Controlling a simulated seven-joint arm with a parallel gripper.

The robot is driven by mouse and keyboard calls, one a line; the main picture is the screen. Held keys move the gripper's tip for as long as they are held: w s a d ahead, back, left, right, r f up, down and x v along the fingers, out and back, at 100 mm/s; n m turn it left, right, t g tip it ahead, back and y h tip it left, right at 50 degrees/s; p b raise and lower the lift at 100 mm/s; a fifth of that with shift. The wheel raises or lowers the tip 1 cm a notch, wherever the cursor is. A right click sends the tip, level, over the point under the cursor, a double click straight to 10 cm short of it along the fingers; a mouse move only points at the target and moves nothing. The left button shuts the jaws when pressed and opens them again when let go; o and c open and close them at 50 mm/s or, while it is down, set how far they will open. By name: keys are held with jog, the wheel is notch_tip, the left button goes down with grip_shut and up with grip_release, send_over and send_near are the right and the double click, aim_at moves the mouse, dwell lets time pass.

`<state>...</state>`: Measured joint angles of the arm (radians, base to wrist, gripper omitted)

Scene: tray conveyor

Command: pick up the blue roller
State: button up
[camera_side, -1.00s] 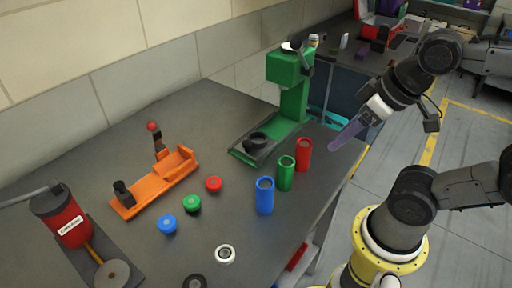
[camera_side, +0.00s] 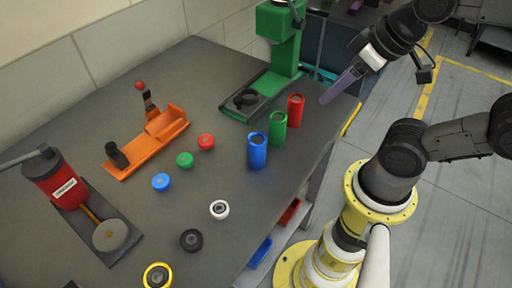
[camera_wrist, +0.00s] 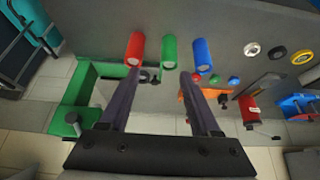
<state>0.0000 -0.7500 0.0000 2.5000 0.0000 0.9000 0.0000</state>
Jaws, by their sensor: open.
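The blue roller (camera_side: 257,152) stands upright on the dark grey bench, nearest the viewer in a row with a green roller (camera_side: 278,129) and a red roller (camera_side: 296,110). In the wrist view the blue roller (camera_wrist: 203,55) is at the upper right of the fingers, right of the green one (camera_wrist: 170,51). My gripper (camera_side: 325,99) has purple fingers and hangs just right of the red roller in the side view. In the wrist view its fingers (camera_wrist: 159,78) are apart with nothing held between them.
A green press (camera_side: 284,50) stands behind the rollers. An orange fixture (camera_side: 148,148), small blue, green and red caps (camera_side: 206,141), several rings (camera_side: 219,209) and a red-cylinder device (camera_side: 55,181) are on the bench. Its right edge runs close to the rollers.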

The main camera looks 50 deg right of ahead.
dwell(0.4)
jog(key=o, duration=0.4)
jog(key=n+g+y, duration=0.4)
jog(key=n, duration=1)
send_near(257, 142)
jog(key=x, duration=1.3)
jog(key=shift+w+d+f, duration=0.1)
jog(key=shift+w+d, duration=0.05)
jog(key=shift+d, duration=0.1)
